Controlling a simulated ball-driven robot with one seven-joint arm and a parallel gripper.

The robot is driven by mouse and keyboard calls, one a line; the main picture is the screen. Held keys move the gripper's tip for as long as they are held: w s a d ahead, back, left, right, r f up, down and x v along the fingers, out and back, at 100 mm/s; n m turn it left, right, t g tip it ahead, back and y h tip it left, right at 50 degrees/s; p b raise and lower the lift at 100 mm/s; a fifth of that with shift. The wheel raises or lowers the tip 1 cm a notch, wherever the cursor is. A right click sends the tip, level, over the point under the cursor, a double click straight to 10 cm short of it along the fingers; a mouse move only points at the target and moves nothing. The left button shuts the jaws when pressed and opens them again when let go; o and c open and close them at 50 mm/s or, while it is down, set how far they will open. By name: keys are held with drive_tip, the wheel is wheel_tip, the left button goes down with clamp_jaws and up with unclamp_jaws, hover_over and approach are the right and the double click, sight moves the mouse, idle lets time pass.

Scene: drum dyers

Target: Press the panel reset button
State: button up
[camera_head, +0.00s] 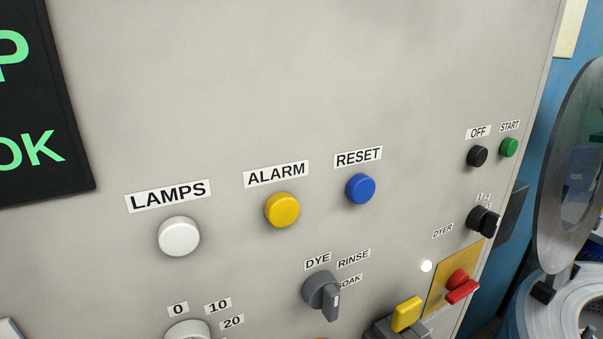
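The blue reset button (361,189) sticks out of the grey panel (300,70), right of the middle of the head view. A white label reading RESET (358,157) is just above it. The button's face is fully visible and nothing touches it. My gripper is not in view.
Left of it are a yellow ALARM button (282,209) and a white LAMPS button (179,236). Below is a grey DYE/RINSE/SOAK selector (321,292). At right are a black OFF button (477,156), green START button (509,147) and red knob (459,284). A round metal lid (572,170) stands beyond.

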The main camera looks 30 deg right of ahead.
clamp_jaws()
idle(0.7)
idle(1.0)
